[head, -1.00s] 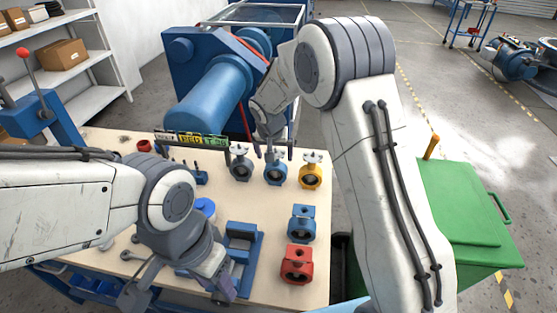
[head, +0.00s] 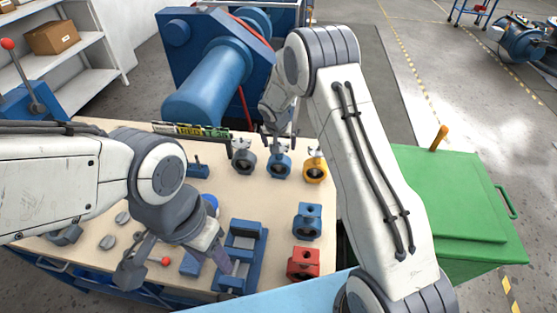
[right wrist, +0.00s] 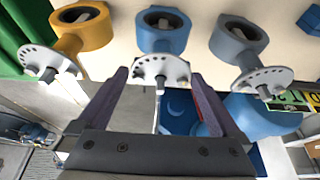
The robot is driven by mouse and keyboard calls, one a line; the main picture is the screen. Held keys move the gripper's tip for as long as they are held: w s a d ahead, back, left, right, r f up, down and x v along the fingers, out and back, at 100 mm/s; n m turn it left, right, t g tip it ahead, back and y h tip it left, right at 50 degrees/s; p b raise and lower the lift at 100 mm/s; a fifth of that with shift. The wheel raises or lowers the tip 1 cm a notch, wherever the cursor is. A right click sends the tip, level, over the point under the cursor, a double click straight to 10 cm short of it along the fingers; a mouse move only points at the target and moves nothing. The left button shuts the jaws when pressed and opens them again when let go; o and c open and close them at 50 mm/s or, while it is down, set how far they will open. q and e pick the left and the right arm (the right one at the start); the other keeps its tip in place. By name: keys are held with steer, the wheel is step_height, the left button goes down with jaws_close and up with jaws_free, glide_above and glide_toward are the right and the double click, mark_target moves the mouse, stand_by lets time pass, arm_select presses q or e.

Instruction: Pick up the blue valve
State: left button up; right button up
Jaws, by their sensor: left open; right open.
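The blue valve (head: 279,165) stands upright on the workbench, in the middle of a row of three. In the right wrist view the blue valve (right wrist: 163,34) is straight ahead, its pale top flange between my fingertips. My right gripper (head: 279,142) is open at the top of this valve, with a finger on each side and no clear contact. Its two fingers also show in the right wrist view (right wrist: 158,80). My left gripper (head: 177,266) is open and empty over the front left of the bench, away from the row.
A grey-blue valve (head: 243,161) and a yellow valve (head: 315,170) flank the blue one closely. A blue block-shaped body (head: 307,222) and a red one (head: 302,264) stand nearer. A blue vise-like fixture (head: 242,250) is beside my left gripper. A green bin (head: 460,205) stands right.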

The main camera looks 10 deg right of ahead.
steer(key=shift+p+x, duration=0.35)
steer(key=shift+x, duration=1.3)
steer(key=c, duration=1.3)
steer(key=shift+w+r, duration=0.15)
jaws_close()
steer(key=shift+r, duration=0.15)
